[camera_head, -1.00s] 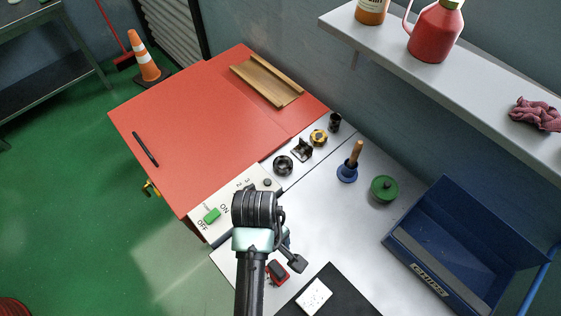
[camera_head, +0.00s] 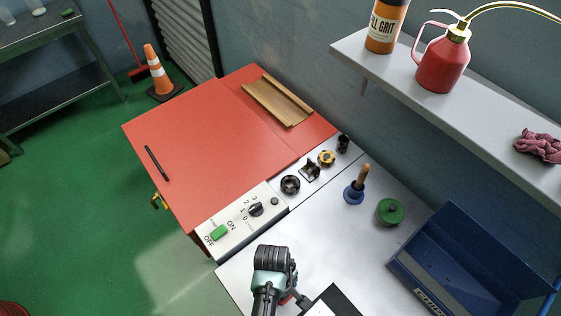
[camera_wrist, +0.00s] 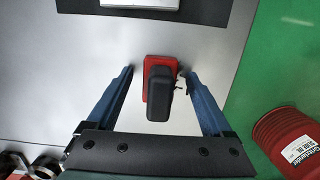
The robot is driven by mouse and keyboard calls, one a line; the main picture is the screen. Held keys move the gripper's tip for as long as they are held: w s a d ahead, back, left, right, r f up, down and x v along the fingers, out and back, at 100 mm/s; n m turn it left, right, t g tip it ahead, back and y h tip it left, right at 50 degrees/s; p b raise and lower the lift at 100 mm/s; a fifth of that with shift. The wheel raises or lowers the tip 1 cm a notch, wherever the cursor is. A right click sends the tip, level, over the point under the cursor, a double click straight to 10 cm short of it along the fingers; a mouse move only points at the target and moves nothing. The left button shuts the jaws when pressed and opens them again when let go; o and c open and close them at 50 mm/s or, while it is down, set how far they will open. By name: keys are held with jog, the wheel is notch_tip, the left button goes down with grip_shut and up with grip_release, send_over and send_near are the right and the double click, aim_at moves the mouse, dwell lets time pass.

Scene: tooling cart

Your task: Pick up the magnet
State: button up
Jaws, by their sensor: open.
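The magnet (camera_wrist: 158,88) looks like a red block with a black handle on top. In the wrist view it sits on the light grey metal top, between the two blue fingers of my gripper (camera_wrist: 158,74). The fingers are spread, with a gap on the left; the right fingertip is close to the magnet's edge, and I cannot tell if it touches. In the head view only a small red bit of the magnet shows beside my arm, which hides the rest and most of the gripper.
A black mat (camera_head: 318,304) lies close to the magnet. A switch box (camera_head: 240,222), a blue-based plunger-like tool (camera_head: 354,193), a green round part (camera_head: 390,211) and a blue bin (camera_head: 470,255) stand around the top. A red bucket (camera_wrist: 285,140) is at the wrist view's right.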

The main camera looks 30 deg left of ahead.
jog(key=shift+c, duration=0.2)
grip_shut()
dwell(0.3)
jog(key=shift+r, duration=0.1)
notch_tip(320, 180, up, 10)
jog(key=shift+f+b, duration=0.1)
jog(key=shift+b, duration=0.2)
dwell(0.4)
